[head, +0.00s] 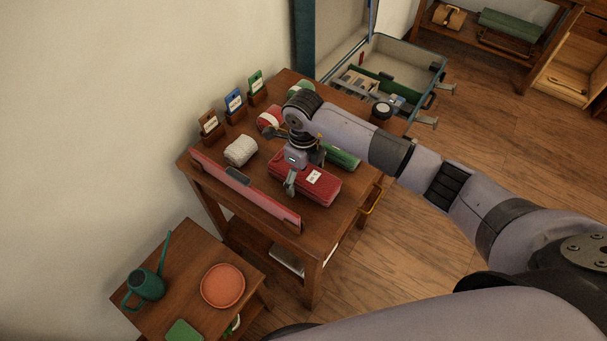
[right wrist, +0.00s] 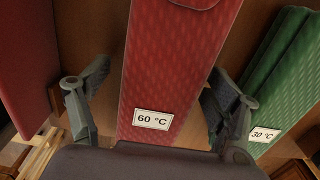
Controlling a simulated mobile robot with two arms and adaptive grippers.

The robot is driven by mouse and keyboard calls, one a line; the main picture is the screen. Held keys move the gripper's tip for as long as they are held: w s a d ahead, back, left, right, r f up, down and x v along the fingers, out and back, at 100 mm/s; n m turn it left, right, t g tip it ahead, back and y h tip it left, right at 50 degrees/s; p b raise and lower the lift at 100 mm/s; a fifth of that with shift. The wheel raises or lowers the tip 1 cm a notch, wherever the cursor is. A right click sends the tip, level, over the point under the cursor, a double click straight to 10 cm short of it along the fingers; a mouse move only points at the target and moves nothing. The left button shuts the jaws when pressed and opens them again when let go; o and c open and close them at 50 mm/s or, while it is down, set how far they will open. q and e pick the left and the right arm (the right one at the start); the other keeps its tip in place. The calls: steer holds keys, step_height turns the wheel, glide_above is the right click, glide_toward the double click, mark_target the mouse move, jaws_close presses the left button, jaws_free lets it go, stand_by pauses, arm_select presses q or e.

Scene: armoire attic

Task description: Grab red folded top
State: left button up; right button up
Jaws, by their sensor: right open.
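The red folded top (head: 323,192) lies on the wooden table with a white label, which reads 60 °C in the right wrist view. In that view the red folded top (right wrist: 165,75) runs between the two spread fingers of my right gripper (right wrist: 155,98). My right gripper (head: 304,172) is over the top in the head view, open, with one finger on each side. I cannot tell whether the fingers touch the cloth. The gripper and wrist hide part of the top. My left gripper is not in view.
A green folded item (right wrist: 275,85) labelled 30 °C lies close on the right. A long red bar-like piece (head: 245,188) runs along the table's near-left edge. A white rolled cloth (head: 241,151) and several tagged holders (head: 234,102) stand farther back. A side table (head: 190,262) stands lower left.

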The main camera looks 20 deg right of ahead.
steer(key=c, duration=1.3)
steer(key=shift+r, duration=0.1)
